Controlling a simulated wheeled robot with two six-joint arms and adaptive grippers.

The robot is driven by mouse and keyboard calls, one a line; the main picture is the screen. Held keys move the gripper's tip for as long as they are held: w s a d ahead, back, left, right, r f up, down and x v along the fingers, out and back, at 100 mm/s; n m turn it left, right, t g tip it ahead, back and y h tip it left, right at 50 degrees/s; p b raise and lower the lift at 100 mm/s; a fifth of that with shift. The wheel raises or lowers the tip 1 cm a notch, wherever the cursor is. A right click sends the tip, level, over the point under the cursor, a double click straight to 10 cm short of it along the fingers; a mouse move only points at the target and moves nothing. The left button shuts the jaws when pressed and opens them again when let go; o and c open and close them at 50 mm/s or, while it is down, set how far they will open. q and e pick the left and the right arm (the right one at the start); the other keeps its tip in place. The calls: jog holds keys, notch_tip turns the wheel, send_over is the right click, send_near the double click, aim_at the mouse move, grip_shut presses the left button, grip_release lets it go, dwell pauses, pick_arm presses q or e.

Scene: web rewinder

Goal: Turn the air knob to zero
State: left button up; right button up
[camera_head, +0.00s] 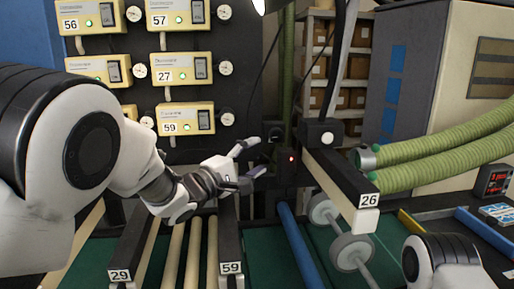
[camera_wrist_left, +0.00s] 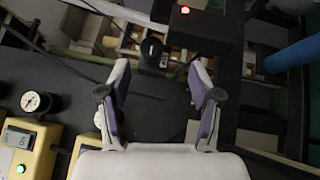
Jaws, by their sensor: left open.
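A small black round knob (camera_head: 275,133) sits on a dark mount behind the rollers, probably the air knob. In the left wrist view a dark round knob with a pale mark (camera_wrist_left: 152,52) shows just beyond the fingertips, and I take it for the same one. Its setting is too small to read. My left gripper (camera_head: 252,160) is open and empty, just left of and below the knob. In the left wrist view its two fingers (camera_wrist_left: 160,78) stand apart, with the knob between and beyond them. My right gripper is not in view; part of my right arm shows at lower right.
A dark box with a red light (camera_head: 290,160) is close to the fingertips. Several yellow control boxes with gauges (camera_head: 185,118) hang at left. The beam marked 26 (camera_head: 340,185) and green hoses (camera_head: 440,150) fill the right. Rollers (camera_head: 195,250) lie below.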

aim_at(270, 136)
pick_arm(q)
jog(key=w+a+r+m+g+h+p, duration=0.2)
jog(key=w+r+m+g+p, duration=0.1)
jog(key=w+m+g, duration=0.2)
jog(key=x, duration=0.7)
jog(key=shift+w+d+f, duration=0.1)
jog(key=shift+d+f, duration=0.1)
jog(key=shift+d, duration=0.1)
jog(key=shift+w, duration=0.15)
jog(key=shift+a, duration=0.35)
jog(key=c, duration=1.1)
